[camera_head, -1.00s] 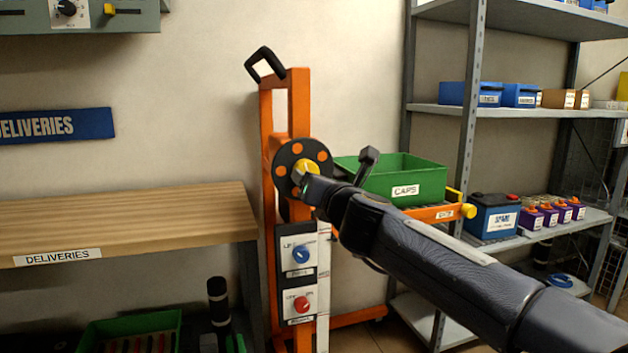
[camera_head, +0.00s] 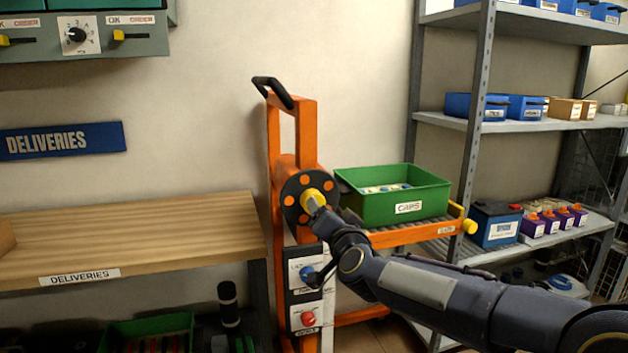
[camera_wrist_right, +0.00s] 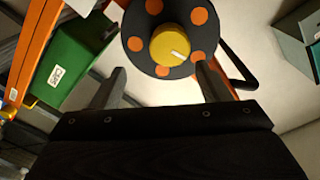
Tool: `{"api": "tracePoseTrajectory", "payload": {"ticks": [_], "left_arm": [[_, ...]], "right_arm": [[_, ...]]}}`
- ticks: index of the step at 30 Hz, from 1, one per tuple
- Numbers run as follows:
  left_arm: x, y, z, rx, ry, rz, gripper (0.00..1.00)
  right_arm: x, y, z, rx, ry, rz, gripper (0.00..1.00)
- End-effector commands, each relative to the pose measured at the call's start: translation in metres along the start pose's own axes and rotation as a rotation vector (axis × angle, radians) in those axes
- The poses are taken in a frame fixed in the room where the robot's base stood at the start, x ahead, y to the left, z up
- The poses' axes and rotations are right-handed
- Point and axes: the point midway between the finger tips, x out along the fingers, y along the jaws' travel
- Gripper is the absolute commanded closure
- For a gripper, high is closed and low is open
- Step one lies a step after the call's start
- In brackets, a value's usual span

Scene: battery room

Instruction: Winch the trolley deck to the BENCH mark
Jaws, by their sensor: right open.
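The orange trolley (camera_head: 306,140) stands against the wall between bench and shelving. Its winch is a black disc with orange dots and a yellow hub knob (camera_head: 312,197); the knob also shows in the wrist view (camera_wrist_right: 170,45) with a white pointer line. The orange deck (camera_head: 405,238) carries a green CAPS crate (camera_head: 395,205). My right gripper (camera_head: 317,207) is at the knob in the head view. In the wrist view its fingers (camera_wrist_right: 160,72) are open, apart, with nothing between them, the knob just beyond the tips. I cannot make out a BENCH mark. My left gripper is out of view.
Below the disc is a panel with a blue knob (camera_head: 308,273) and a red knob (camera_head: 308,319), partly behind my arm. The DELIVERIES bench (camera_head: 150,235) is at the left. Grey shelving (camera_head: 480,125) with boxes and batteries stands close at the right.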

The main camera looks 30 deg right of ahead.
Motion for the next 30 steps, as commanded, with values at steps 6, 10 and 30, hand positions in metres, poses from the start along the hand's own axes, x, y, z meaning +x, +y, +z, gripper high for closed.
{"api": "tracePoseTrajectory", "payload": {"ticks": [6, 10, 30], "left_arm": [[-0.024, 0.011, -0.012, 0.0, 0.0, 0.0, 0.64], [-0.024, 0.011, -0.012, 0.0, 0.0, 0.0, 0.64], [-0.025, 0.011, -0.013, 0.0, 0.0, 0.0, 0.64]], "right_arm": [[-0.004, -0.01, 0.002, -0.629, -0.014, -0.05, 0.3], [-0.002, -0.011, 0.005, -0.742, -0.013, -0.063, 0.3], [0.073, -0.014, 0.008, -0.745, -0.012, -0.063, 0.3]]}}
